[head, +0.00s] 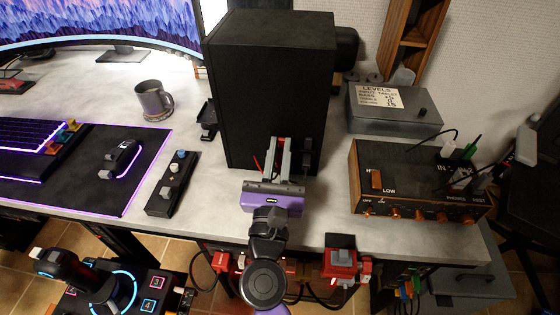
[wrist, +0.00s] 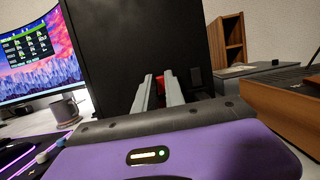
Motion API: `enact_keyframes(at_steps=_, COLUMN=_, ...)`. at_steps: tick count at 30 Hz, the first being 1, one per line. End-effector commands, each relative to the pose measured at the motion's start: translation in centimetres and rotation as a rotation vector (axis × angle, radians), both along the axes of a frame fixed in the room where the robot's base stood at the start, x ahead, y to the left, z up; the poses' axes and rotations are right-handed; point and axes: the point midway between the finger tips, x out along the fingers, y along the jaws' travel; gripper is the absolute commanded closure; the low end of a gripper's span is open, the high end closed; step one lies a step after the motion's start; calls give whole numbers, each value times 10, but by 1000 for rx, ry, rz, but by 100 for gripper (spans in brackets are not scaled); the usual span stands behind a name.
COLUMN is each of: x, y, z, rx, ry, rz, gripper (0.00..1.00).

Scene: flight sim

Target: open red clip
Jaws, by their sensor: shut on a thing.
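A black speaker-like box (head: 262,85) stands on the desk; it also fills the upper middle of the wrist view (wrist: 140,45). The red clip (head: 280,141) shows as a small red patch low on the front of the box. My purple gripper (head: 279,160) is in front of the box, its two grey fingers reaching to the clip. In the wrist view my gripper (wrist: 158,88) has a little red of the clip (wrist: 168,81) between its fingertips. The fingers are shut on the clip. Most of the clip is hidden by the fingers.
A brown amplifier box (head: 415,178) stands to the right, with a grey box (head: 393,108) behind it. A small black control strip (head: 172,183) and a mug (head: 153,101) are to the left. The desk's front edge runs below my gripper.

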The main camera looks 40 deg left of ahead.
Motion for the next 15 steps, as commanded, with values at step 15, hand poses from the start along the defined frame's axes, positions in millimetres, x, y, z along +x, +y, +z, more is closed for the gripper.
enact_keyframes(at_steps=15, x=-2, y=-1, z=-6, rx=63, ry=-101, rz=1, gripper=100)
